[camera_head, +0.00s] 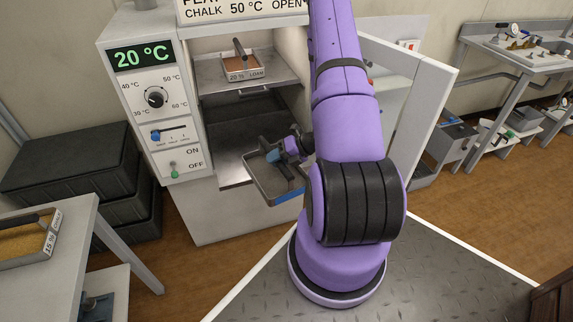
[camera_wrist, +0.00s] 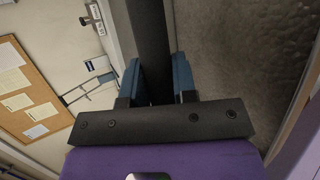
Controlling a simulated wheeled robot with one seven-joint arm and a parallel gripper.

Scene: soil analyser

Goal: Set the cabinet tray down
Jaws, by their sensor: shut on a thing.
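The cabinet tray (camera_head: 262,185) is a shallow grey tray with a raised rim and a blue patch on its front. It is in front of the cabinet's lower opening, slightly tilted in the picture; I cannot tell whether it touches anything below. My gripper (camera_head: 274,154) is over it, with blue fingers. In the wrist view my gripper (camera_wrist: 158,80) is shut on the tray's dark handle bar (camera_wrist: 150,40), and the grey tray floor (camera_wrist: 235,50) lies to the right. My arm hides the tray's right side in part.
The white cabinet (camera_head: 225,222) stands open, its door (camera_head: 425,90) swung right. A tray labelled 20 % loam (camera_head: 240,66) sits on its upper shelf (camera_head: 285,72). The lower shelf (camera_head: 228,165) looks bare. Another soil tray (camera_head: 28,243) is on the left table (camera_head: 75,225). Black crates (camera_head: 70,150) stand behind.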

